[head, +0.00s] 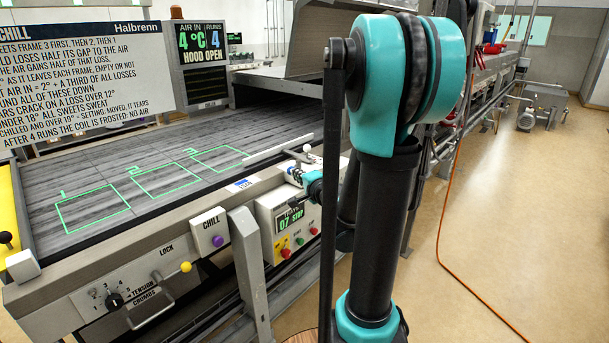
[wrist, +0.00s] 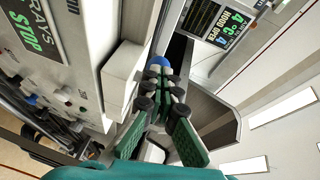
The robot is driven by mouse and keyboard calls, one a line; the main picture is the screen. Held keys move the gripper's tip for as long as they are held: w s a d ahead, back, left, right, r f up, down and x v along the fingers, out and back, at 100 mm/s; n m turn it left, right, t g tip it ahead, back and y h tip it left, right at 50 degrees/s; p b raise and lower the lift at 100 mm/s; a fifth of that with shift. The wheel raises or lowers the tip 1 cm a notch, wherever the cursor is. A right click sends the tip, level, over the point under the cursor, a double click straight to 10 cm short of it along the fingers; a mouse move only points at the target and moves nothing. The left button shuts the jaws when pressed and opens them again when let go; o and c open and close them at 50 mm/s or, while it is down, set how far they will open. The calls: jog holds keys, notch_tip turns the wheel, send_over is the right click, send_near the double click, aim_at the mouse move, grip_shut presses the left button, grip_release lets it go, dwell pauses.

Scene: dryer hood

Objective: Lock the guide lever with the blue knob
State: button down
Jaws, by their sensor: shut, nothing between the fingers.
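The blue knob (wrist: 160,63) shows in the wrist view just beyond my fingertips. It is partly hidden behind them, and I cannot tell whether they touch it. My gripper (wrist: 161,88) is shut and empty, its dark tips close together in front of the knob. In the head view my gripper (head: 297,177) is small beside the conveyor's near edge, mostly behind my arm. A small blue spot (head: 291,170) shows at its tips there. The guide lever's shaft is hidden or too small to make out.
A control box (head: 290,222) with a display and coloured buttons sits below my gripper. A yellow-knobbed lever (head: 185,267) is on the front panel, with a purple button (head: 218,241) nearby. The raised hood (head: 330,45) stands behind. The floor (head: 510,210) to the right is mostly clear.

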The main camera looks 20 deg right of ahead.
jog(key=shift+w+a, duration=0.45)
jog(key=shift+a, duration=0.45)
jog(key=shift+w+a, duration=0.45)
jog(key=shift+a, duration=0.4)
jog(key=shift+s, duration=0.1)
